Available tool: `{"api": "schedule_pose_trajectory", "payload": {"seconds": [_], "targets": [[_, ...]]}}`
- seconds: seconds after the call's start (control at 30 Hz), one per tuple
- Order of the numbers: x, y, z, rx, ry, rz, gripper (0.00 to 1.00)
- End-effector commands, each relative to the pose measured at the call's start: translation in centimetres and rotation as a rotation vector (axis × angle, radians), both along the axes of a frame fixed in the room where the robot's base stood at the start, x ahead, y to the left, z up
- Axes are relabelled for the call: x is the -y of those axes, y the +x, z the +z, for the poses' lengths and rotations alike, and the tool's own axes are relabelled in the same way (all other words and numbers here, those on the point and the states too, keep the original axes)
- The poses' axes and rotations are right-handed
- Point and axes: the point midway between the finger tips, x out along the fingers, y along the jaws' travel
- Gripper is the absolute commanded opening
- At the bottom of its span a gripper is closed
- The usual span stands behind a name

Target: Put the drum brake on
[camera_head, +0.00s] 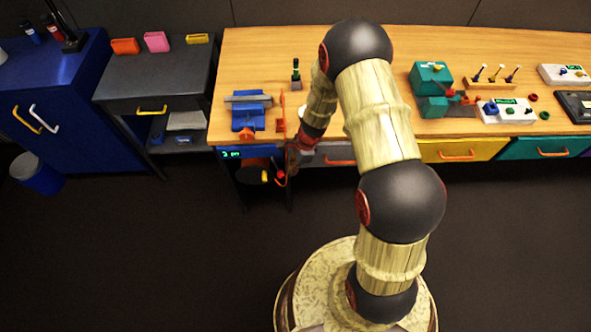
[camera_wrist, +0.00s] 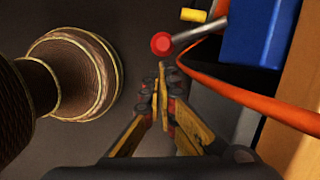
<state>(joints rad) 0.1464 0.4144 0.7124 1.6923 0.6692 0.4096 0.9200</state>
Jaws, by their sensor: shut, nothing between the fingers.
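A lever with a grey rod and a red round knob (camera_wrist: 162,43) shows just beyond my fingertips in the wrist view. It looks like the brake handle, but no label shows. In the head view a red knob (camera_head: 281,178) hangs below the left end of the workbench. A yellow cylinder (camera_wrist: 193,15) is beside the rod; it also shows in the head view (camera_head: 265,176). My gripper (camera_wrist: 161,76) is shut and empty, its tips close to the knob with a small gap seen. The drum itself is not clearly seen.
An orange curved band (camera_wrist: 235,92) and a blue box (camera_wrist: 255,32) lie close to the right of my fingers. The workbench (camera_head: 330,45) holds a blue vise (camera_head: 249,112). Dark open floor (camera_head: 150,260) lies in front of the bench.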

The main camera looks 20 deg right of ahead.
Motion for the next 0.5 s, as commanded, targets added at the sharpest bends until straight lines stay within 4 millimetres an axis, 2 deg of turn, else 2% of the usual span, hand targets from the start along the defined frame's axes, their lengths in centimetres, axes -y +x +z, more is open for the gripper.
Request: {"api": "schedule_pose_trajectory", "payload": {"seconds": [0.5], "targets": [[-0.16, -0.14, 0.02, 0.000, 0.000, -0.058, 0.00]]}}
